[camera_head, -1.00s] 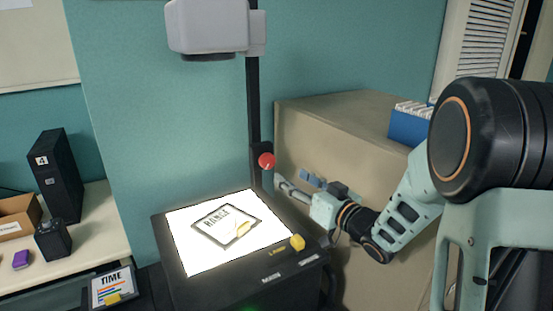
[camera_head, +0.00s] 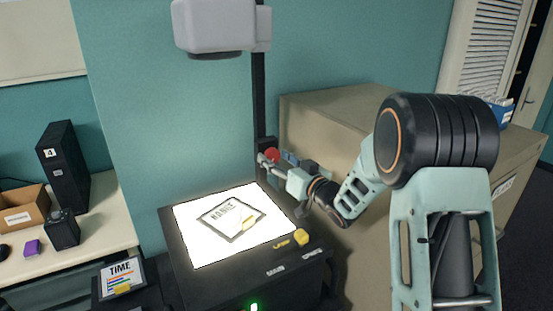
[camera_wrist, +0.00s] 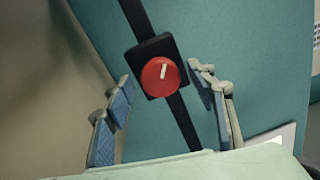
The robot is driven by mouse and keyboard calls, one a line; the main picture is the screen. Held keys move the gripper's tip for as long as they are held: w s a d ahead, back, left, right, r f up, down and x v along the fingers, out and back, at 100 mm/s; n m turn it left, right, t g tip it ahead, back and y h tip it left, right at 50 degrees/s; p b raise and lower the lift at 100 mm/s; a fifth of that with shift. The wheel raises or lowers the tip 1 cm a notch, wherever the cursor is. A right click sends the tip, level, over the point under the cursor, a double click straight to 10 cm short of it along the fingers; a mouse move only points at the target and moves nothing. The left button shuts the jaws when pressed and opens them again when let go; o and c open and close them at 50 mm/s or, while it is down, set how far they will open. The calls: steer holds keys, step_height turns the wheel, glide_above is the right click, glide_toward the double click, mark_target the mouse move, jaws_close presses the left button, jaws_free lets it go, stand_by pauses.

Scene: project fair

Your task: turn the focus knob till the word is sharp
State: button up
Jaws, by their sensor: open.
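The red focus knob (camera_head: 271,154) sits on a black block on the overhead projector's post (camera_head: 258,95). In the wrist view the round red knob (camera_wrist: 160,75) has a white pointer line, nearly upright in that picture. My gripper (camera_head: 265,158) is at the knob's height, partly covering it in the head view. In the wrist view my gripper (camera_wrist: 160,108) is open, its blue-padded fingers on either side of the knob, with gaps between. The projector's lit stage (camera_head: 198,249) carries a framed sheet with a word (camera_head: 232,218). The projected word is not in view.
The projector head (camera_head: 215,25) hangs above the stage. A beige cabinet (camera_head: 335,110) stands behind my arm. At left, a table holds a black speaker (camera_head: 62,167) and an open cardboard box (camera_head: 22,212).

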steer(key=c, duration=1.1)
steer(key=shift+f+n+b, duration=0.2)
steer(key=shift+n+b, duration=0.2)
steer(key=shift+b, duration=0.6)
steer(key=n+b, duration=0.2)
steer(key=b, duration=0.1)
steer(key=n+b, duration=0.2)
steer(key=b, duration=0.1)
steer(key=shift+r+n+b, duration=0.2)
steer(key=shift+n+b, duration=0.1)
steer(key=shift+n, duration=0.1)
steer(key=o, duration=1.1)
steer(key=shift+s+d, duration=0.1)
